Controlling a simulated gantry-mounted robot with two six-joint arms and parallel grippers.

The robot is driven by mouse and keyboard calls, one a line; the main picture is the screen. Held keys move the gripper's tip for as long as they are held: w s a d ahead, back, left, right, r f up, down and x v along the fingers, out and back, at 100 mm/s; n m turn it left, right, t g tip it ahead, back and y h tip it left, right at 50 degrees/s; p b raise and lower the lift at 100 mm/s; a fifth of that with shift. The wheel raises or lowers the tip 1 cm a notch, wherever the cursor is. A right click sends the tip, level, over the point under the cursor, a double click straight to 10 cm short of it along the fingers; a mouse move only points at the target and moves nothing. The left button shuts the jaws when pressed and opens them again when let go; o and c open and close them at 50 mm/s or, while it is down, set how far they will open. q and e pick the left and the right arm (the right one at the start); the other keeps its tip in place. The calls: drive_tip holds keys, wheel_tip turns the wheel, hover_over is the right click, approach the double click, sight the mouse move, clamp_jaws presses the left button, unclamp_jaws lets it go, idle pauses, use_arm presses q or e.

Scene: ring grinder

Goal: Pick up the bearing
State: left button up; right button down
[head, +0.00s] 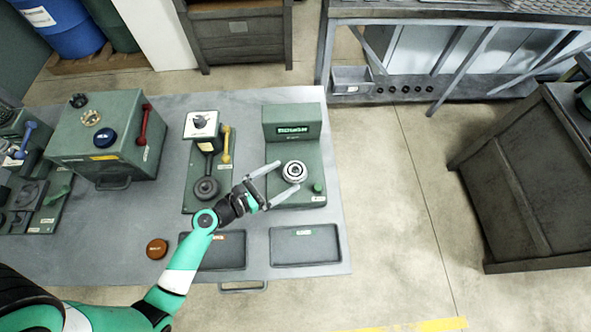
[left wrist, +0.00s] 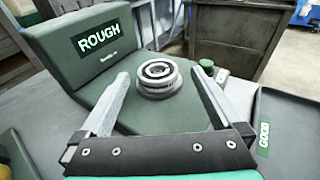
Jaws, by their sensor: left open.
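The bearing (head: 294,171) is a small silver ring with a dark inner band. It sits on the green tester whose display reads ROUGH. It also shows in the left wrist view (left wrist: 158,77), resting on a round seat on the tester's top. My left gripper (head: 281,177) is open, with one finger on each side of the bearing in the head view. In the left wrist view the fingers (left wrist: 163,75) point toward the bearing, with visible gaps on both sides. I cannot tell whether the fingertips are level with it. My right gripper is not in view.
The tester's display (head: 292,131) stands behind the bearing, and a green knob (head: 318,187) is at its front right. Two dark trays lie in front; the right one (head: 306,245) is empty. A press with a yellow lever (head: 226,146) stands to the left.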

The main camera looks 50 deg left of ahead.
sight(295, 170)
use_arm(q)
drive_tip(key=x, duration=0.2)
drive_tip(key=b+x, duration=0.1)
drive_tip(key=x, duration=0.2)
drive_tip(key=shift+w+a+f, duration=0.2)
drive_tip(key=shift+w+f, duration=0.05)
drive_tip(key=shift+f, duration=0.2)
drive_tip(key=c, duration=1.5)
drive_tip(key=shift+c, duration=0.2)
drive_tip(key=shift+r, duration=0.1)
drive_tip(key=shift+r+p, duration=0.3)
drive_tip(key=shift+r, duration=0.25)
wheel_tip(295, 170, up, 3)
drive_tip(key=shift+r+p, duration=0.1)
drive_tip(key=shift+p, duration=1.15)
drive_tip(key=s+d+r+p, duration=0.7)
drive_tip(key=s+r, duration=0.1)
drive_tip(key=s, duration=0.4)
drive_tip(key=shift+r, duration=0.35)
